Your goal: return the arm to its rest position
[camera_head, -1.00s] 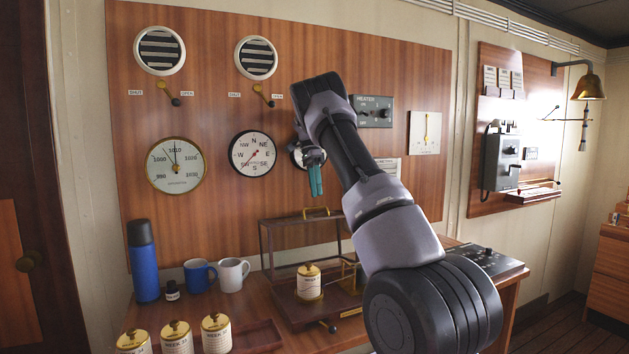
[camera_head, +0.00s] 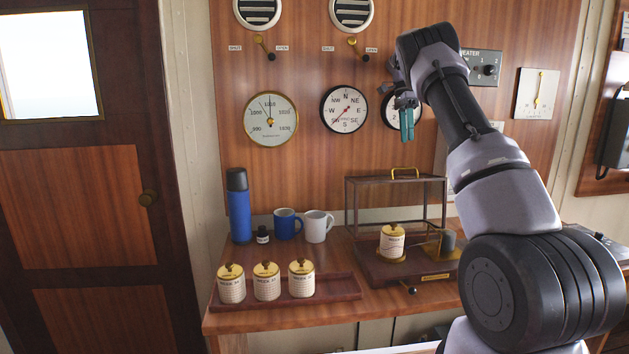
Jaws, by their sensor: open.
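My gripper (camera_head: 407,122) hangs from my folded, raised arm, with its teal fingertips pointing down. It is in front of the wooden wall panel, at the height of the dials, and partly covers the rightmost round dial (camera_head: 391,110). It holds nothing that I can see. The fingers overlap from this angle, so the gap between them barely shows. It is above the desk and apart from the things on it.
The wooden desk (camera_head: 330,318) bears a tray (camera_head: 340,287) with three labelled jars (camera_head: 267,284), a blue flask (camera_head: 239,207), blue mug (camera_head: 287,224), white mug (camera_head: 317,228) and an open-framed case (camera_head: 352,212) around another jar (camera_head: 392,243). A door (camera_head: 80,220) is at left.

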